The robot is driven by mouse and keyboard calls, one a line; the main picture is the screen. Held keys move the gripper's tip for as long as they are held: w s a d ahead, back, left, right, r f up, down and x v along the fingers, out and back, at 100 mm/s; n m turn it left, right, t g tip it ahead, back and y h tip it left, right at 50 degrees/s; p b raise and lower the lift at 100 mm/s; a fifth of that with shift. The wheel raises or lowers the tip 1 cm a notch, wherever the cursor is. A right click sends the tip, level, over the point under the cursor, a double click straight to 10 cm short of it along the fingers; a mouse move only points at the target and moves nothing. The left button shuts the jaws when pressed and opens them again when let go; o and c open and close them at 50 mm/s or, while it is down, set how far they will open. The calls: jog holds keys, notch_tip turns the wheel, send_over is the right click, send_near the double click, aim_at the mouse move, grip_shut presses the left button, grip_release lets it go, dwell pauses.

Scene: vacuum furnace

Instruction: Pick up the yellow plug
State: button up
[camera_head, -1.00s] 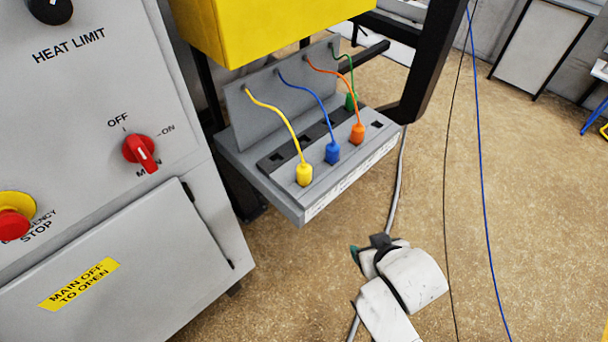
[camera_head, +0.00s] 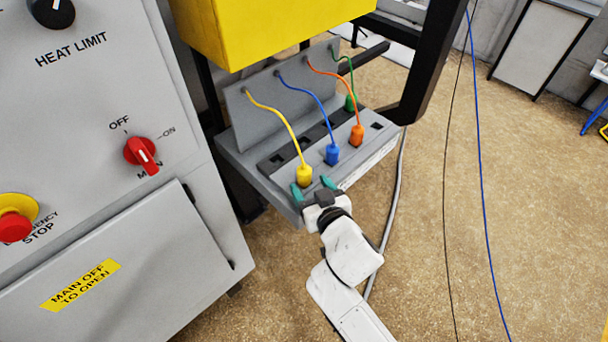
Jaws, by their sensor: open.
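The yellow plug (camera_head: 304,175) stands upright in the front left part of the grey socket panel (camera_head: 240,162), with its yellow cable (camera_head: 279,113) rising to the back plate. My gripper (camera_head: 312,188) is at the front edge of the panel, just in front of the yellow plug. Its two green-tipped fingers are spread apart and point toward the plug. I cannot tell whether they touch it. Nothing shows between the fingers except the panel and the plug's lower edge.
A blue plug (camera_head: 332,154), an orange plug (camera_head: 356,135) and a green plug (camera_head: 351,102) stand to the right and behind. A yellow box (camera_head: 270,30) hangs above. A grey cabinet (camera_head: 150,240) is on the left. Open floor (camera_head: 420,230) lies to the right.

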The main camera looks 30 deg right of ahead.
aim_at(307, 181)
jog(key=shift+p+x, duration=0.5)
jog(key=shift+x, duration=2.15)
jog(key=c, duration=1.1)
